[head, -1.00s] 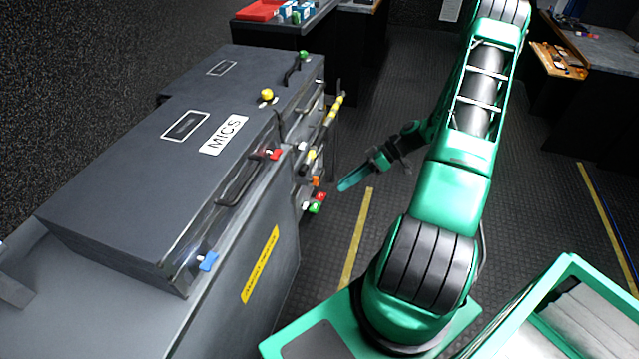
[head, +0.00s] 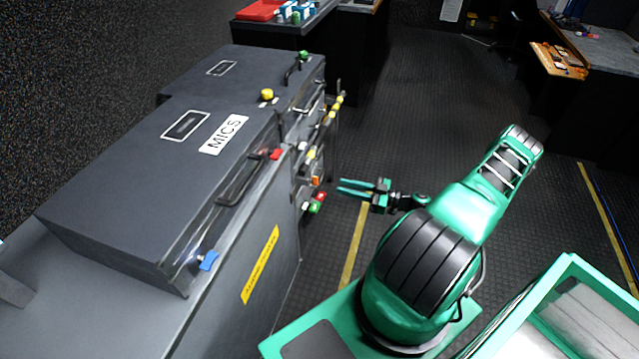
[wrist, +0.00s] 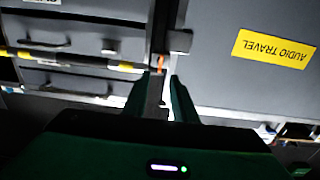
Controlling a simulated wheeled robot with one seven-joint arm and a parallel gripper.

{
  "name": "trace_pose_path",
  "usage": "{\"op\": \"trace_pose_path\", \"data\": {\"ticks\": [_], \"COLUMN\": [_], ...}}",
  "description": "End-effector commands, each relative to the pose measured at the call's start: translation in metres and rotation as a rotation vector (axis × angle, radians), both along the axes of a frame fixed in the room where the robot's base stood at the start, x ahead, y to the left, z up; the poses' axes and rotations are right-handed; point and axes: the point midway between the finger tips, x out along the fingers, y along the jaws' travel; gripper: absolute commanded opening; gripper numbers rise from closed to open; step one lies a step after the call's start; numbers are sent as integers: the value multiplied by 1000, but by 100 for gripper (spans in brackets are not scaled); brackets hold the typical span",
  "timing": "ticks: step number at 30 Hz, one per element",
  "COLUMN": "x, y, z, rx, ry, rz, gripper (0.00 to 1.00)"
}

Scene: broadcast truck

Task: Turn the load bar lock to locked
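The load bar (head: 333,115), a dark bar with yellow bands, runs along the front of the case stack; it also shows in the wrist view (wrist: 85,60). At its near end is a small orange part (head: 316,181), which looks like the lock handle; it shows in the wrist view (wrist: 160,62). A red and green piece (head: 318,202) sits just below it. I cannot read whether the lock is locked. My gripper (head: 340,186) is open and empty, pointing left at the orange part. In the wrist view its fingers (wrist: 160,80) stand apart, with the orange part beyond and between them.
The grey MICS case (head: 140,190) with blue, red and yellow fittings stands left. A yellow AUDIO TRAVEL label (head: 260,264) marks its lower front. Drawers with handles (wrist: 45,43) lie beside the bar. The aisle floor (head: 430,110) behind my arm is clear.

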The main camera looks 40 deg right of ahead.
Motion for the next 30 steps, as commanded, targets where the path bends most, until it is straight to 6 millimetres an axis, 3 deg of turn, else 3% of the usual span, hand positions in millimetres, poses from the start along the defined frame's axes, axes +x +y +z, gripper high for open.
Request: {"op": "trace_pose_path", "data": {"ticks": [15, 30], "x": [65, 76], "y": [52, 60], "z": [0, 0], "rx": [1, 0], "ry": [2, 3], "rz": [4, 2], "gripper": [25, 23]}}
